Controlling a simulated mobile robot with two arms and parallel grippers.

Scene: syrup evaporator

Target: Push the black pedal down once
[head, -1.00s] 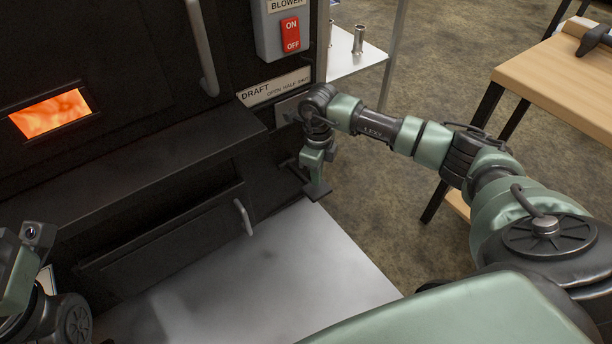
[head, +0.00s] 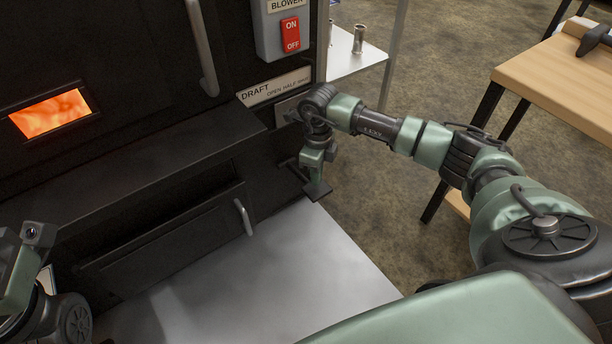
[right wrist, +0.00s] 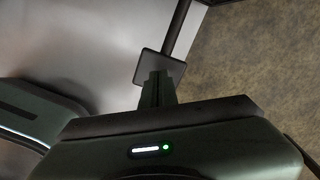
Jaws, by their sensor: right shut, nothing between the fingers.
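The black pedal (head: 318,191) is a small flat plate on a dark bar that comes out from the evaporator's front, low at its right end. It also shows in the right wrist view (right wrist: 146,67), with the bar running up from it. My right gripper (head: 313,174) is shut and empty, pointing down right over the pedal. In the right wrist view its fingertips (right wrist: 157,75) overlap the plate. I cannot tell whether they touch it. Part of my left arm shows at the left edge of the head view; its fingertips are not seen.
The evaporator front has a lower door handle (head: 243,217), a glowing window (head: 49,113) and a blower switch box (head: 284,30). A pale metal sheet (head: 270,280) covers the floor in front. A wooden table (head: 555,80) stands at the right. The floor between is clear.

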